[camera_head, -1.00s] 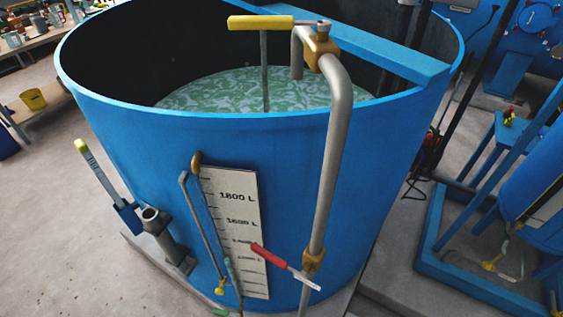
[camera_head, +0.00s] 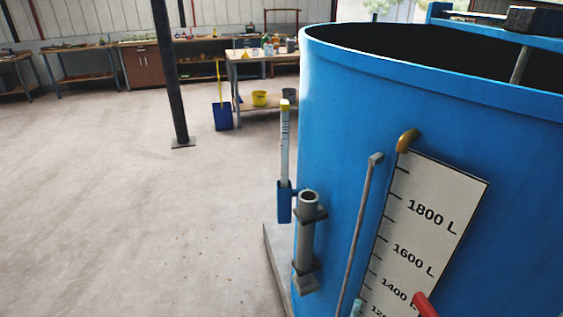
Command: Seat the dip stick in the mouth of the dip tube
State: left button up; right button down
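The dip stick (camera_head: 285,145) is a pale graduated stick with a yellow top. It stands upright in a blue holder (camera_head: 284,203) on the left side of the big blue tank. The dip tube (camera_head: 306,240) is a grey upright pipe just right of the holder, fixed to the tank wall by dark brackets. Its round open mouth (camera_head: 308,197) faces up and looks empty. The stick is beside the tube, not in it. Neither of my grippers is in view.
The blue tank (camera_head: 460,110) fills the right side, with a litre scale (camera_head: 425,225) and a thin grey pipe (camera_head: 358,230) on its front. A red handle (camera_head: 425,304) shows at the bottom. Open concrete floor (camera_head: 130,210) lies left, with a dark post (camera_head: 172,80) and benches behind.

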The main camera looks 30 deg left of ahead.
aim_at(308, 211)
jog(key=u, duration=0.95)
